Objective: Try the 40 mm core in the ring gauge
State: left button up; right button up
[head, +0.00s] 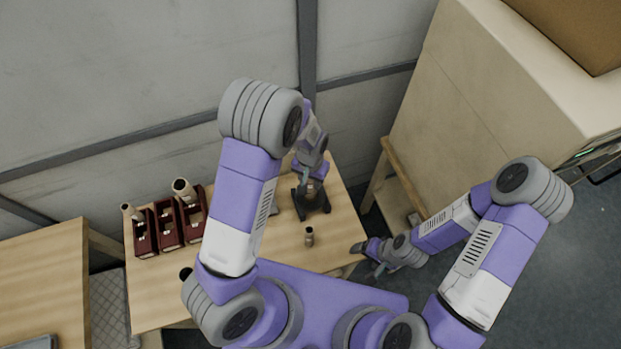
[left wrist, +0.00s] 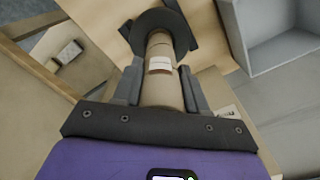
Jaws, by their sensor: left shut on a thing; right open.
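My left gripper (head: 308,182) is shut on a brown cardboard core over the right part of the table. In the left wrist view the core (left wrist: 161,92) lies between the two fingers (left wrist: 160,88) and bears a white label. The black ring gauge (head: 313,204) stands on the table below the gripper. In the left wrist view the dark ring (left wrist: 180,22) shows at the core's far end; I cannot tell how far the core is inside it. My right gripper (head: 376,265) is open and empty, off the table's right edge.
Dark red holders (head: 168,237) with brown cores stand at the table's left. A small core (head: 309,237) stands alone in front of the gauge. A large beige cabinet (head: 490,90) stands at the right. Bare wood (head: 345,228) lies right of the gauge.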

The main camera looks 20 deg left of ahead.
pick_arm(q)
jog(key=shift+f+b, duration=2.45)
jog(key=shift+f, duration=0.3)
dwell(2.8)
dwell(1.5)
jog(key=o, duration=1.1)
notch_tip(320, 180, up, 8)
jog(key=shift+f+p, duration=0.2)
jog(key=shift+p, duration=0.1)
